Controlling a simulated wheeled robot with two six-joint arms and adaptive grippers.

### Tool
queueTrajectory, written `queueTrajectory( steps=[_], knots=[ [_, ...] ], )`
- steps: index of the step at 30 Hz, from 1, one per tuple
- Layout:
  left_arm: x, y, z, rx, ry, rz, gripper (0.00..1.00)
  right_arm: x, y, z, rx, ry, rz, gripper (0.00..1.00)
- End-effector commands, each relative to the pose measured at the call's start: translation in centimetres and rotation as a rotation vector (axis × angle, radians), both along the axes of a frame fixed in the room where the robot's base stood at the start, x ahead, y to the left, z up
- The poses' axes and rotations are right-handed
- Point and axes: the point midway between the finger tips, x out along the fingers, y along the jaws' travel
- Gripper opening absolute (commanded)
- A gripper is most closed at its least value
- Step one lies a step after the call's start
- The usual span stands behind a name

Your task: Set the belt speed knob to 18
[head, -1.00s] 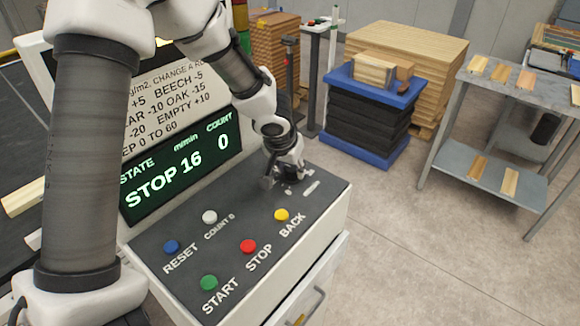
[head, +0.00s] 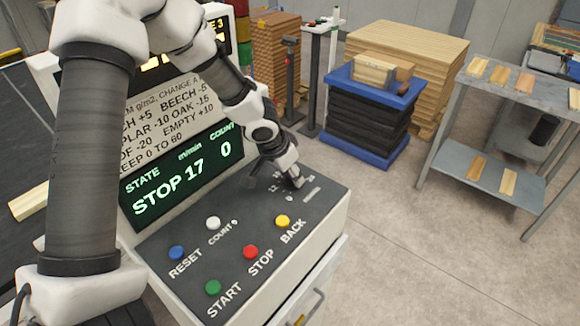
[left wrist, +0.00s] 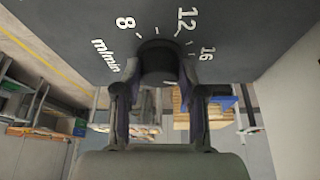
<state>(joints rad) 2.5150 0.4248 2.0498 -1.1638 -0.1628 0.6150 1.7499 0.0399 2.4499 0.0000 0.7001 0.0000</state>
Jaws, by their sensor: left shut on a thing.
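The belt speed knob (left wrist: 158,58) is a dark round knob on the panel in the left wrist view, with 8, 12 and 16 and the word m/min printed around it. My left gripper (left wrist: 158,88) is shut on it, one finger on each side. In the head view my left gripper (head: 292,180) is at the panel's far right corner and hides the knob. The green-lettered display (head: 180,175) reads STOP, 17 m/min and COUNT 0. My right gripper is not in view.
The sloping panel also carries blue RESET (head: 176,252), white COUNT 0 (head: 213,222), red STOP (head: 250,252), green START (head: 213,287) and yellow BACK (head: 283,221) buttons. A blue-topped stack (head: 370,88) and a grey table (head: 490,95) stand beyond, with clear floor between.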

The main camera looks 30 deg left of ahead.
Motion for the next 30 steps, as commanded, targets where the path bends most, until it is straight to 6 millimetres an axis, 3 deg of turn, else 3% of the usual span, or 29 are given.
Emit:
queueTrajectory(
  steps=[1,7,23,24,25,26,30],
  knots=[
    [-0.1,0.0,0.4,-0.002,0.006,-0.024,0.06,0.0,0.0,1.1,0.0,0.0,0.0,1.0],
    [-0.1,0.0,0.2,-0.001,0.005,-0.108,0.06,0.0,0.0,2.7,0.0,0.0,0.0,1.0],
    [-0.1,0.0,-0.2,-0.001,0.002,-0.144,0.06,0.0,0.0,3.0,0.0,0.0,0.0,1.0],
    [-0.1,0.0,-0.2,0.0,0.003,-0.143,0.51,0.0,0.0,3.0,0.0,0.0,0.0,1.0],
    [-0.1,0.0,-0.2,0.0,0.003,-0.143,0.62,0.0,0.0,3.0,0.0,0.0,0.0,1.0],
    [-0.1,0.0,-0.2,0.0,0.002,-0.143,0.66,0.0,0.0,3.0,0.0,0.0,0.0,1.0],
    [0.0,0.0,-0.1,0.001,0.002,-0.143,0.66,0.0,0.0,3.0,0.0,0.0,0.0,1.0]
  ],
)
